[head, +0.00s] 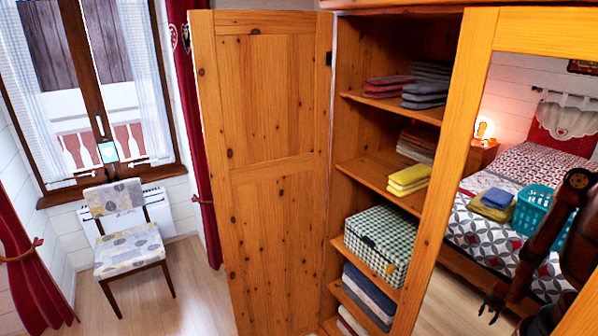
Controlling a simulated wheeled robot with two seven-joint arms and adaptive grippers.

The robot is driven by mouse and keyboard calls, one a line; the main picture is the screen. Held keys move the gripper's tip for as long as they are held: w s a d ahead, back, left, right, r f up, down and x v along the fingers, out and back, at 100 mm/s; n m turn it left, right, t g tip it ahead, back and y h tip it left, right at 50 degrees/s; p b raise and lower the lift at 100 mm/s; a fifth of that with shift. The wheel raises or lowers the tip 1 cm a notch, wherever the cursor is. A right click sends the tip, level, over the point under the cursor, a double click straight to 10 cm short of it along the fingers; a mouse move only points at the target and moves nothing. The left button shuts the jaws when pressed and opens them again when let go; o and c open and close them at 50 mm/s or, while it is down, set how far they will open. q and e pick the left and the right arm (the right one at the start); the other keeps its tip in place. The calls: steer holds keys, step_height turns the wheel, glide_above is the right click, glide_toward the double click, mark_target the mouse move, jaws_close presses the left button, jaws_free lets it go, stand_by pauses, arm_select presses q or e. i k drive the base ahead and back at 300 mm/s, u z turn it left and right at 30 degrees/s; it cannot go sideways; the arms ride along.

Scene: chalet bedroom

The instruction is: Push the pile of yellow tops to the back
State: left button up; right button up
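The pile of yellow tops (408,179) lies folded on a middle shelf (377,174) of the open wardrobe, close to the shelf's front edge. A pile of brown folded clothes (417,143) sits behind and to the right of it on the same shelf. Neither of my grippers shows directly. A dark arm with a gripper shows only as what looks like a reflection in the mirror door at the lower right; I cannot tell which arm it is. Nothing touches the yellow pile.
The wooden door (266,170) stands open left of the shelves. Red tops (388,86) and grey tops (428,84) lie on the shelf above. A green checked box (379,243) stands below, over dark folded clothes (369,296). A chair (127,235) stands by the window.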

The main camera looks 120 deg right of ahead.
mark_target(409, 181)
steer(key=z, duration=5.3)
steer(key=i, duration=1.5)
steer(key=u, duration=0.4)
